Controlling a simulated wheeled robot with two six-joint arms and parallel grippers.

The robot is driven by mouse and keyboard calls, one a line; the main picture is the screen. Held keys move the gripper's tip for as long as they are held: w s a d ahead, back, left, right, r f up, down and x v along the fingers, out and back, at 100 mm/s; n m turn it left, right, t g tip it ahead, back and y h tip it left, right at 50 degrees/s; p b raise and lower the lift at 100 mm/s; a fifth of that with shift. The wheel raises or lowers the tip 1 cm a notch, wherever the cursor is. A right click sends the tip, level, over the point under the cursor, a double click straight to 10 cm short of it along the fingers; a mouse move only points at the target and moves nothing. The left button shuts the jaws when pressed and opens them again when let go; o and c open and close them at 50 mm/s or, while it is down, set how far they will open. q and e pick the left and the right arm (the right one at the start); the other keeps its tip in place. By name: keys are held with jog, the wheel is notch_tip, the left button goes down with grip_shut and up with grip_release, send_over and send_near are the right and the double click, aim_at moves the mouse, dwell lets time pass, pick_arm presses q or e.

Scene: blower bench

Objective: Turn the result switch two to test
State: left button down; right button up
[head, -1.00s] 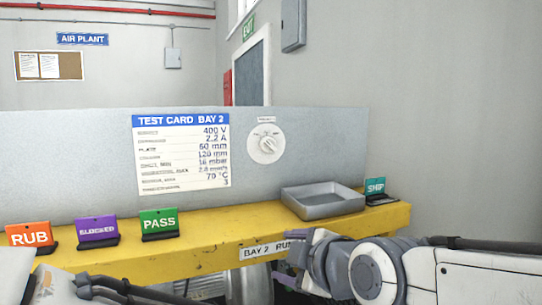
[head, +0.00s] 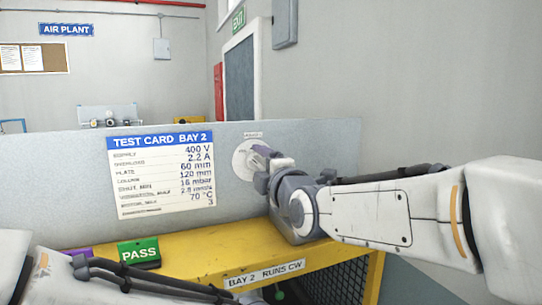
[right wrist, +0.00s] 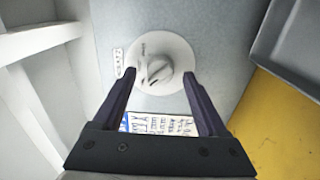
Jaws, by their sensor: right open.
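The result switch (head: 241,162) is a round white dial on the grey back panel, right of the test card. In the head view my right gripper (head: 264,154) is in front of it and hides much of it. In the right wrist view the dial's grey knob (right wrist: 158,70) shows between the two fingertips of the right gripper (right wrist: 159,78), its ridge tilted. The fingers are open and appear apart from the knob. The lettering around the dial is too small to read. My left arm shows at the lower left, but its gripper is out of view.
The test card (head: 160,175) is on the grey panel (head: 330,150). The green PASS sign (head: 138,252) and part of a purple sign (head: 79,253) stand on the yellow bench (head: 200,257). A grey tray (right wrist: 290,45) shows in the right wrist view.

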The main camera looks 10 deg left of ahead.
jog(key=shift+w+a, duration=0.35)
jog(key=shift+w, duration=0.2)
grip_shut()
